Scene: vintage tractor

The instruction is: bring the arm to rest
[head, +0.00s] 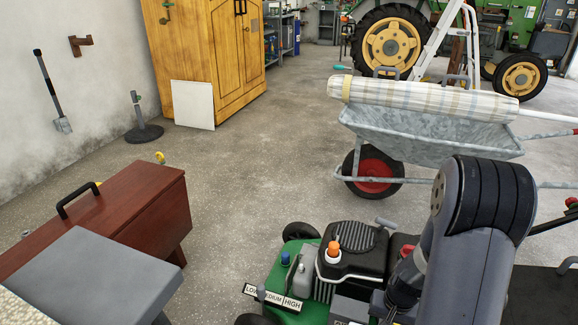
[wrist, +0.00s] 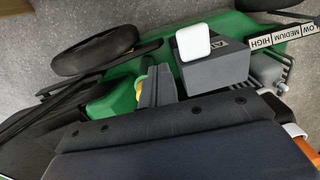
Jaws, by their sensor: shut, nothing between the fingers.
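My gripper (wrist: 157,86) shows in the wrist view as grey fingers close together, rising from a dark body along the bottom edge. They are shut and hold nothing. Beyond them is the green lawn mower (wrist: 255,28). I cannot tell whether the fingers touch it. In the head view my arm (head: 480,200) is bent, with a thick grey and black link at the lower right. It reaches down over the lawn mower (head: 285,285). My gripper is not clearly visible there.
A wheelbarrow (head: 430,140) carrying a rolled cloth (head: 430,98) stands behind the mower. A reddish-brown chest (head: 150,205) and a grey surface (head: 90,275) are at lower left. A wooden cabinet (head: 205,50) and a tractor (head: 395,40) stand farther back. Floor (head: 250,170) is clear between them.

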